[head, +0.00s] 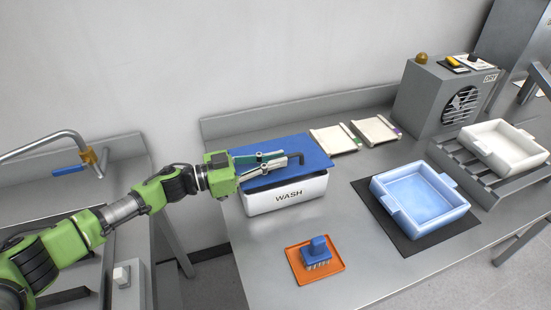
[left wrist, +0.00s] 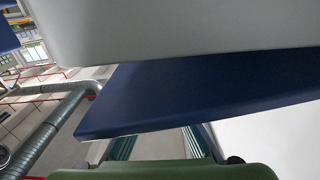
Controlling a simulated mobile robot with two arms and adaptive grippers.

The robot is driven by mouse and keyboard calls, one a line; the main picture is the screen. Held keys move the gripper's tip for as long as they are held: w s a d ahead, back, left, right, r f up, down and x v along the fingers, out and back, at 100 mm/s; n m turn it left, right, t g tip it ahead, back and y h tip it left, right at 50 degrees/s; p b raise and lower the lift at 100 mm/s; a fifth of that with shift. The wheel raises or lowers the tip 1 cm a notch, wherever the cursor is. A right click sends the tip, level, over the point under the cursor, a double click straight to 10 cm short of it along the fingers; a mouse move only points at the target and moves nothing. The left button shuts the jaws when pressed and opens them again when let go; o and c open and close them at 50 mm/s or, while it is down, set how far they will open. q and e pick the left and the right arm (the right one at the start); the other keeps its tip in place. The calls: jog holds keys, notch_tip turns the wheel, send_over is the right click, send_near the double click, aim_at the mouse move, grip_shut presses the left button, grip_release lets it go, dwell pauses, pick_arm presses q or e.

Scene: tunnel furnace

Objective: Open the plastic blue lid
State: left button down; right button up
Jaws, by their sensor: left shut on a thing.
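The blue lid (head: 310,148) lies over the white container marked WASH (head: 290,195), covering its top; whether a gap has opened between them is unclear. A dark bent piece, apparently the lid's handle (head: 298,158), shows at my fingertips. My left gripper (head: 280,161) reaches in from the left above the lid and is shut on it, apparently by this handle. In the left wrist view the dark blue lid (left wrist: 200,92) fills the middle as a slanted slab, and my fingers show only partly below it. My right gripper is not in view.
A blue brush (head: 317,250) stands on an orange tray (head: 303,270) in front of the container. A light blue basin (head: 420,195) sits on a dark mat to the right. Two flat pale panels (head: 334,140) lie behind. A white basin (head: 500,140) and grey fan box (head: 440,95) stand right.

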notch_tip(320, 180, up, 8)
jog(key=p, duration=0.6)
pick_arm(q)
jog(key=w+a+r+n+b, duration=0.3)
jog(key=w+r+n+b, duration=0.2)
jog(key=w, duration=0.3)
jog(key=w+a+r+n+b, duration=0.3)
jog(key=w+r+n+b, duration=0.1)
jog(key=w+n+b, duration=0.3)
jog(key=shift+w+a+r+b, duration=0.35)
jog(key=shift+w+a+b, duration=0.05)
jog(key=shift+w, duration=0.25)
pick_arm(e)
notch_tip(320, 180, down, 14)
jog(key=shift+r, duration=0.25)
pick_arm(q)
jog(key=c, duration=2.3)
grip_release()
jog(key=shift+o, duration=0.7)
jog(key=shift+w+f, duration=0.15)
